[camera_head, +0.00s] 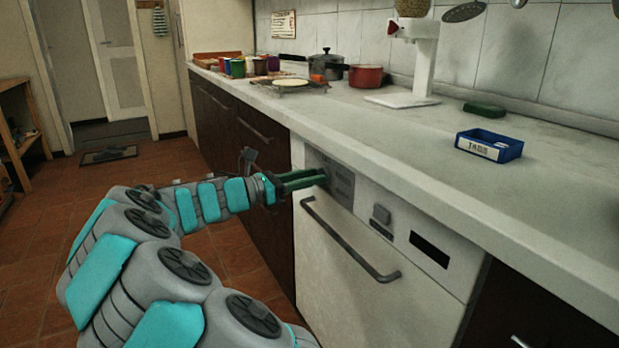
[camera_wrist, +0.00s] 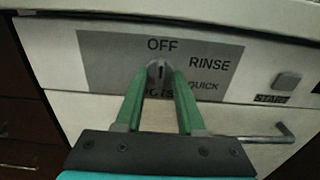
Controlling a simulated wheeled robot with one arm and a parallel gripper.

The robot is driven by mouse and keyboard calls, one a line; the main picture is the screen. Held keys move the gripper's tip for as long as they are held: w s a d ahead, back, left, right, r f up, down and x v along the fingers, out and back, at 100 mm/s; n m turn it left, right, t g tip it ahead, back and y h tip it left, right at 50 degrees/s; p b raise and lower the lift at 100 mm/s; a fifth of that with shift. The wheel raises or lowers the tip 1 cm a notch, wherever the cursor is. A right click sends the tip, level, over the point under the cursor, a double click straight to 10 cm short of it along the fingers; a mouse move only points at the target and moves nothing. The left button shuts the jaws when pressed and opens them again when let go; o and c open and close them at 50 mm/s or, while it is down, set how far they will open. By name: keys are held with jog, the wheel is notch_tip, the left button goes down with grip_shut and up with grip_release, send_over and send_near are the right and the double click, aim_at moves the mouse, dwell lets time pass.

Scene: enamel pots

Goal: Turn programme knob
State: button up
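The programme knob (camera_wrist: 160,70) is a small round grey knob on the dark grey panel (camera_wrist: 100,58) of the white dishwasher (camera_head: 345,250). The panel reads OFF above the knob, RINSE to the right and QUICK at lower right. A word below is partly hidden by my fingers. The dark mark on the knob looks upright, towards OFF. My gripper (camera_wrist: 162,80) has its green fingers on both sides of the knob, with no clear gap between fingertips and knob. In the head view my gripper (camera_head: 322,176) reaches the panel from the left.
The dishwasher's bar handle (camera_head: 350,243) lies below the panel. A square button (camera_head: 381,214) and a dark display (camera_head: 429,250) are to the right. The worktop edge overhangs above. A blue tabs box (camera_head: 489,146) stands on the worktop. The floor at left is mostly clear.

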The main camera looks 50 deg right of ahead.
grip_shut()
jog(key=shift+m, duration=0.4)
jog(key=m+b, duration=0.1)
jog(key=m, duration=0.2)
jog(key=m+b, duration=0.2)
jog(key=m, duration=0.1)
jog(key=m+b, duration=0.1)
jog(key=m, duration=0.2)
jog(key=shift+s+f, duration=0.2)
jog(key=shift+f, duration=0.05)
jog(key=m+b, duration=0.2)
jog(key=m, duration=0.2)
jog(key=shift+b, duration=0.4)
jog(key=m+b, duration=0.3)
jog(key=m, duration=0.1)
jog(key=shift+f+b, duration=0.2)
jog(key=shift+b, duration=0.15)
jog(key=m+b, duration=0.3)
jog(key=m, duration=0.2)
jog(key=shift+r+m, duration=0.1)
jog(key=shift+m, duration=0.3)
